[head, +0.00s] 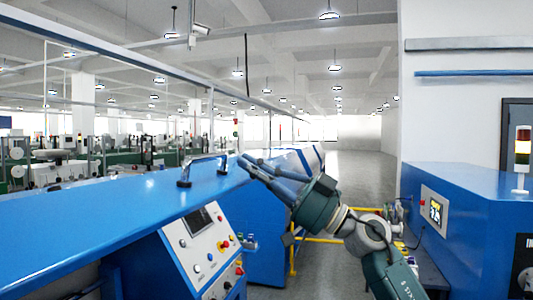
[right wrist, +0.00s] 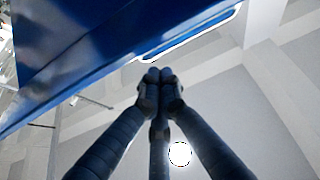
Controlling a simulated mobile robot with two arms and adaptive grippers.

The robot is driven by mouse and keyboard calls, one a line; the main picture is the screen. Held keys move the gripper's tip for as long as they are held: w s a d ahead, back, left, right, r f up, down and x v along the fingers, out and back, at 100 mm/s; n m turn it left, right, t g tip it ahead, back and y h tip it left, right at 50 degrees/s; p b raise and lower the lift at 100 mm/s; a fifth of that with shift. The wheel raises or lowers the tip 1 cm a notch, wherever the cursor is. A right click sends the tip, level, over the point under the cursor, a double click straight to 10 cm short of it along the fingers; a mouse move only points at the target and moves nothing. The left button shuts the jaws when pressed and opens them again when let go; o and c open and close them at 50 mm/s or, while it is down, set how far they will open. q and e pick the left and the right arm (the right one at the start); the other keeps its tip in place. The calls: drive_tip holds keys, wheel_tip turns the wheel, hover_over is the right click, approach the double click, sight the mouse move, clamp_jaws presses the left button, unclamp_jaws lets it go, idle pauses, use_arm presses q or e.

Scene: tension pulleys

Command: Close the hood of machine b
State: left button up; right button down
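A large blue hood (head: 110,215) fills the left of the head view, with a dark gap below its front edge. I cannot read which machine is b. A bar handle (head: 203,168) stands on the hood near its right end. In the right wrist view the hood (right wrist: 85,50) is at the upper left, with a pale handle-like bar (right wrist: 195,35) along its edge. My right gripper (head: 250,163) is just right of the handle, apart from it in the picture. Its fingers (right wrist: 160,75) are together at the tips, with nothing visible between them. My left gripper is out of view.
A control panel (head: 205,250) with a screen and buttons sits under the hood. Another blue machine (head: 465,220) with a signal lamp (head: 522,150) stands at the right. Yellow rails (head: 292,258) stand behind my right arm. An open aisle (head: 355,165) runs back between the machines.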

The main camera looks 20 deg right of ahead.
wheel_tip(320, 180, down, 2)
drive_tip(key=shift+d+f, duration=0.1)
drive_tip(key=shift+f, duration=0.05)
idle(0.3)
drive_tip(key=shift+f, duration=0.1)
wheel_tip(320, 180, down, 33)
drive_tip(key=t+y+b, duration=0.1)
drive_tip(key=y+b, duration=0.1)
drive_tip(key=b, duration=2.1)
drive_tip(key=shift+t+b, duration=0.3)
drive_tip(key=shift+b, duration=0.1)
